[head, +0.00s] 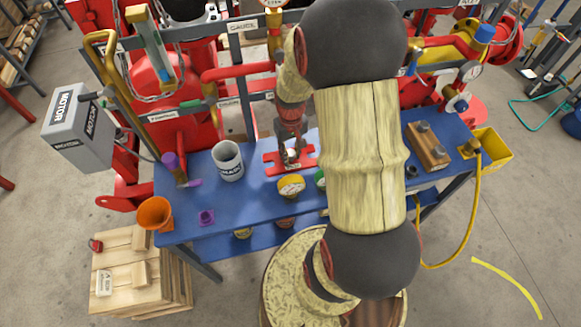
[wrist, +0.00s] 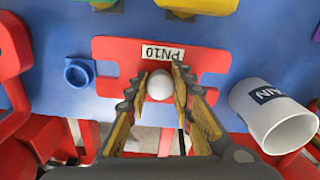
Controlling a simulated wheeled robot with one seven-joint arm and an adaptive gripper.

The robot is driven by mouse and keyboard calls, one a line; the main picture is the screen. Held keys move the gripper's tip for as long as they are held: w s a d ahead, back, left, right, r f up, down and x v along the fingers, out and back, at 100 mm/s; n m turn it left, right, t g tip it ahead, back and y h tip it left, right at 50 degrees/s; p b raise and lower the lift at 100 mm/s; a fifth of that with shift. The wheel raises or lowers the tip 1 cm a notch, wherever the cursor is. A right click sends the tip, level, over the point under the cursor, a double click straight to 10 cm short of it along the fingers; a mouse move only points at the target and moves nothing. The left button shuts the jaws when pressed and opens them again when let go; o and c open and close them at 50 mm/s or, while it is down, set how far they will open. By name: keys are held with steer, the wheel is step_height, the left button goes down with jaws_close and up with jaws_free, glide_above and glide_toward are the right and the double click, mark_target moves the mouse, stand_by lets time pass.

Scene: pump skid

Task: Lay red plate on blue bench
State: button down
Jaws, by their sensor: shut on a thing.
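The red plate (head: 273,161) has notched ends. It shows over the back part of the blue bench (head: 240,190) in the head view. In the wrist view the red plate (wrist: 120,58) carries a white PN10 label and a round white knob (wrist: 160,85). My gripper (head: 291,152) points down at the plate's middle. In the wrist view my gripper (wrist: 160,88) has its fingers shut on the knob, one on each side. The plate looks level. I cannot tell whether its underside touches the bench (wrist: 225,50) or hangs just above it.
A white mug (head: 227,161) stands left of the plate. Red pipework (head: 240,72) rises behind.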

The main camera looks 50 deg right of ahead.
mark_target(291, 165)
steer(key=shift+f+b, duration=0.55)
steer(key=shift+f, duration=2.75)
steer(key=shift+f, duration=0.2)
steer(key=c, duration=1.5)
jaws_free()
steer(key=shift+c, duration=0.2)
